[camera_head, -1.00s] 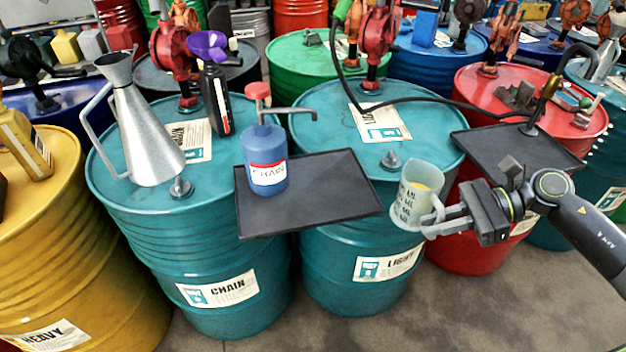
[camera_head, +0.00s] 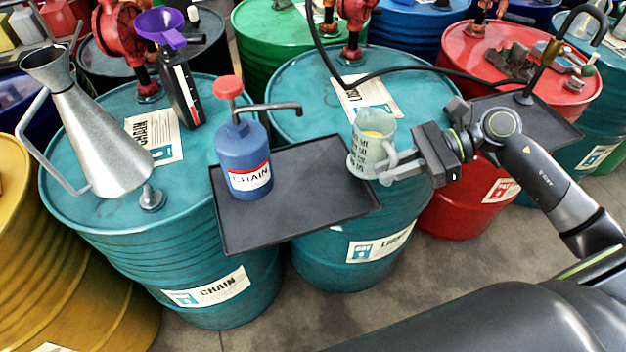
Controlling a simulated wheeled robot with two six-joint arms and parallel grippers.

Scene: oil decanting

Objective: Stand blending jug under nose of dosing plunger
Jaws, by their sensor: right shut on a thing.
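The blending jug (camera_head: 368,150) is a translucent, pale measuring jug with dark markings and some yellow liquid in it. My right gripper (camera_head: 392,172) is shut on its handle side and holds it upright near the right edge of the black tray. The dosing plunger is a blue bottle (camera_head: 243,160) with a red knob and a CHAIN label, standing on the tray's left part. Its dark nose (camera_head: 285,106) points right, to the left of the jug and apart from it. I cannot tell exactly how high the jug is above the tray. My left gripper is not in view.
The black tray (camera_head: 270,232) spans the CHAIN and LIGHT teal drums; its right part is bare. A metal pouring can (camera_head: 105,150) and a black bottle with a purple funnel (camera_head: 178,85) stand left. A black hose (camera_head: 400,72) crosses behind. Another tray (camera_head: 545,125) is at right.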

